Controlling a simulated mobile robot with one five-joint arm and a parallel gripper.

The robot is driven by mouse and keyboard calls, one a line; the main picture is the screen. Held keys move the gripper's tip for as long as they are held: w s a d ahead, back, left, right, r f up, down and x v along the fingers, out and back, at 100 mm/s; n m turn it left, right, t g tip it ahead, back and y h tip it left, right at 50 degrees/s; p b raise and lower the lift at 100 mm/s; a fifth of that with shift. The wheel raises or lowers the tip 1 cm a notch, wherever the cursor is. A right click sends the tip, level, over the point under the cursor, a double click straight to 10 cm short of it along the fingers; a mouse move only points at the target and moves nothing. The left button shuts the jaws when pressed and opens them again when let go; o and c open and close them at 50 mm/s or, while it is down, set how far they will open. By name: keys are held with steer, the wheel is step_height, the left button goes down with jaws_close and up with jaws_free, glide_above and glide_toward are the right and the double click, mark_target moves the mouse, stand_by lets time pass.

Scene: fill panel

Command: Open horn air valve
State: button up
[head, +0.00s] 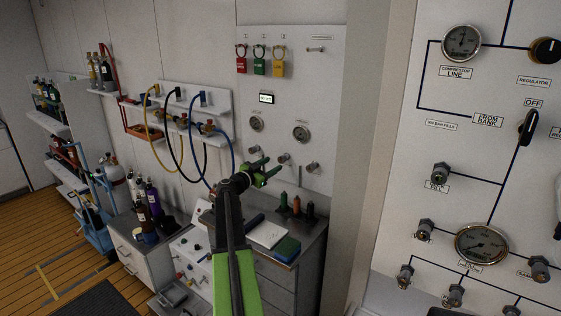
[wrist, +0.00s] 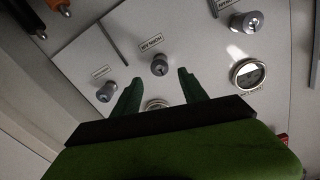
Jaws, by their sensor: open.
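Three grey valve knobs sit in a row on the white wall panel (head: 328,95). The middle knob (head: 283,158) shows in the wrist view (wrist: 160,65) with a small upside-down label that seems to read "HORN AIR" (wrist: 150,42). My gripper (head: 265,172) is in front of the panel's lower part, near this knob. In the wrist view its green fingers (wrist: 158,79) are spread and empty. The middle knob appears just beyond the gap between the tips, not held. I cannot tell how far the knob is turned.
Two other knobs (wrist: 107,92) (wrist: 248,22) flank it, with gauges (head: 256,124) (head: 301,133) above. A gauge panel (head: 480,150) stands at right.

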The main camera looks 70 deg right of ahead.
mark_target(281, 159)
steer(key=x, duration=0.6)
steer(key=shift+d, duration=0.15)
jaws_close()
steer(key=shift+d, duration=0.15)
